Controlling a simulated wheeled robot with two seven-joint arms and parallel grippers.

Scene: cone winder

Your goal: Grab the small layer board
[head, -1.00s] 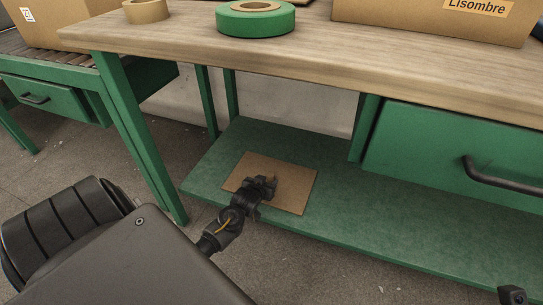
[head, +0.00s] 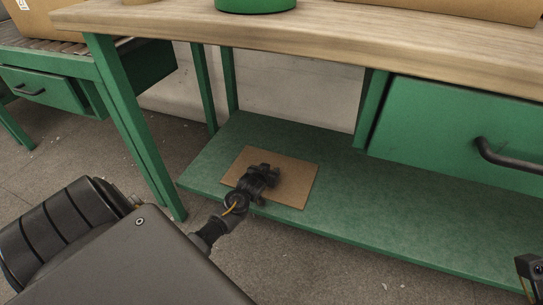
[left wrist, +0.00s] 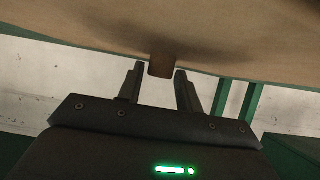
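The small layer board (head: 293,185) is a flat brown sheet lying on the green lower shelf under the workbench. My left gripper (head: 265,170) is over its left part in the head view and hides some of it. In the left wrist view the board (left wrist: 235,40) fills the top, with a small darker brown tab (left wrist: 162,66) between the spread fingertips of my left gripper (left wrist: 160,72). Gaps show beside the tab, so the gripper is open. A dark piece of my right arm shows at the lower right edge of the head view; its fingers cannot be made out.
The wooden bench top (head: 330,45) overhangs the shelf (head: 390,205). A green drawer (head: 440,130) with a dark handle is at the right. Green legs (head: 135,120) stand left of the shelf. The shelf right of the board is clear. A green tape roll (head: 255,5) sits on top.

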